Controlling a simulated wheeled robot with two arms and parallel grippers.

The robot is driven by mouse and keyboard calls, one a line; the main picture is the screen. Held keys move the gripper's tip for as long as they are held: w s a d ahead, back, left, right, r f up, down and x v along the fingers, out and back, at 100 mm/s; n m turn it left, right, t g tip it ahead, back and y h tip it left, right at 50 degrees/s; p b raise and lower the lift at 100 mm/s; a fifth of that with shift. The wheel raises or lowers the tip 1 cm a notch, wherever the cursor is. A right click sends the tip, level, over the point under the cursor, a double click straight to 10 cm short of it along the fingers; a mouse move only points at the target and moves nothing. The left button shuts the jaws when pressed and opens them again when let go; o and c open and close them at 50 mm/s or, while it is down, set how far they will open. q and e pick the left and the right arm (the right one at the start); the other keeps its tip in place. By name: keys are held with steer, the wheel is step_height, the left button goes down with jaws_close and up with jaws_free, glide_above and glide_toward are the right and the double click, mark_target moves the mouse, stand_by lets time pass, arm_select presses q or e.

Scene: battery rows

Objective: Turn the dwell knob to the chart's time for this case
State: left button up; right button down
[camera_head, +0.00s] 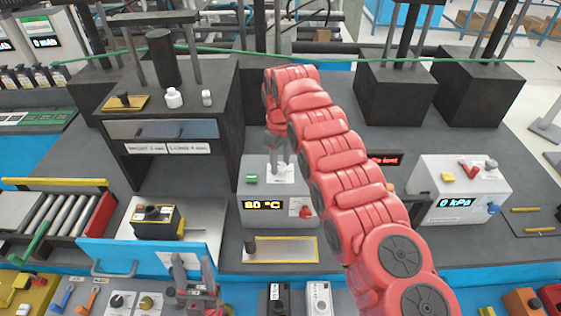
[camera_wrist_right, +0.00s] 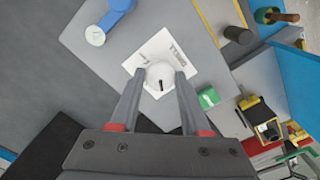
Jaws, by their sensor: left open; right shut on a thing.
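My right gripper (camera_wrist_right: 161,74) is shut on the white dwell knob (camera_wrist_right: 160,79), which bears a short black mark. The knob sits on a white printed label (camera_wrist_right: 153,52) on top of the grey control box (camera_head: 247,199), whose display reads 80 °C. In the head view my right gripper (camera_head: 280,165) comes down onto this label. A black and yellow case (camera_head: 157,222) stands in the tray at left. My left gripper (camera_head: 193,272) is open and empty at lower left.
A green button (camera_wrist_right: 208,98) and a blue lever (camera_wrist_right: 121,5) lie beside the label. A second grey box (camera_head: 459,190) reading 0 kPa stands at right. A yellow-edged plate (camera_head: 285,249) lies in front of the control box. A roller rack (camera_head: 52,217) stands at left.

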mark_target(280, 165)
steer(key=shift+c, duration=1.8)
jaws_free()
steer(key=shift+r, duration=0.15)
steer(key=shift+a+r, duration=0.1)
steer(key=shift+r, duration=0.15)
step_height(280, 165, up, 17)
steer(key=p, duration=1.5)
steer(key=shift+f, duration=0.2)
